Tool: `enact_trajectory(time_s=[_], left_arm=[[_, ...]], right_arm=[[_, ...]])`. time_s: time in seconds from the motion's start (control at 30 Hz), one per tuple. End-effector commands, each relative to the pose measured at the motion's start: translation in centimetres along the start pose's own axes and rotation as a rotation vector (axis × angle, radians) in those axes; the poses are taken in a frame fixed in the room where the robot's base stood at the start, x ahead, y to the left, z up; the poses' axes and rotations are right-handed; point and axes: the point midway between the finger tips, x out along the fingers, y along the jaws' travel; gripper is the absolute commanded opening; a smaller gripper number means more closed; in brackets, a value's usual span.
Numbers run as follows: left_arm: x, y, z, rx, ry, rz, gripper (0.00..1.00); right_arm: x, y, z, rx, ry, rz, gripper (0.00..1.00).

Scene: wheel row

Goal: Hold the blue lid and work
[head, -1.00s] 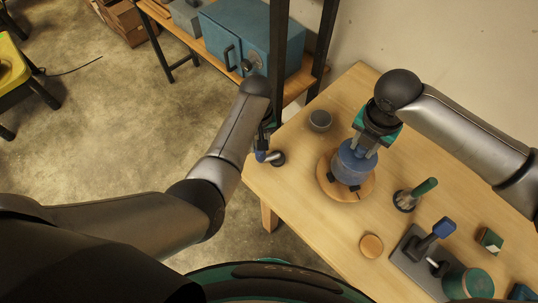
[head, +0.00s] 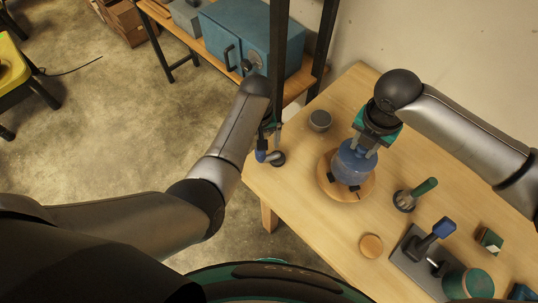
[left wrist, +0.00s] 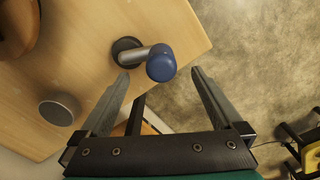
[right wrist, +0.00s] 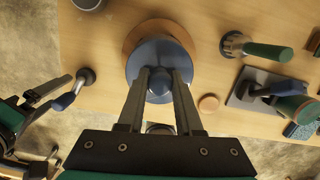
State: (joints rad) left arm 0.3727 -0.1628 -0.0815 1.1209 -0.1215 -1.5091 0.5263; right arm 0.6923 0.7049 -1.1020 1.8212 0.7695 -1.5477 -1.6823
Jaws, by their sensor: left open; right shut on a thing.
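The blue lid (head: 352,165) sits over the round wooden wheel (head: 366,191), which has small black blocks on it. My right gripper (head: 366,148) is shut on the lid's knob from above. In the right wrist view the fingers (right wrist: 160,78) pinch the knob at the middle of the blue lid (right wrist: 143,57). A crank with a blue grip (head: 261,156) stands at the table's left edge. My left gripper (head: 271,130) is open above it. In the left wrist view the blue grip (left wrist: 161,63) lies just beyond the open fingertips, apart from them.
A dark shelf post rises behind my left gripper.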

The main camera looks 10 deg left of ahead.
Motion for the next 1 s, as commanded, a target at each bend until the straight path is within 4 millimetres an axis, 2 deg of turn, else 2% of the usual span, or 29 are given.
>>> enact_trajectory(time_s=[0.7,1.0], left_arm=[[-6.5,0.1,0.0,0.001,0.002,0.002,1.0],[-7.0,0.0,0.0,0.001,0.0,0.0,1.0]], right_arm=[[0.0,0.0,0.0,0.0,0.0,0.0,0.0],[0.0,0.0,0.0,0.0,0.0,0.0,0.0]])
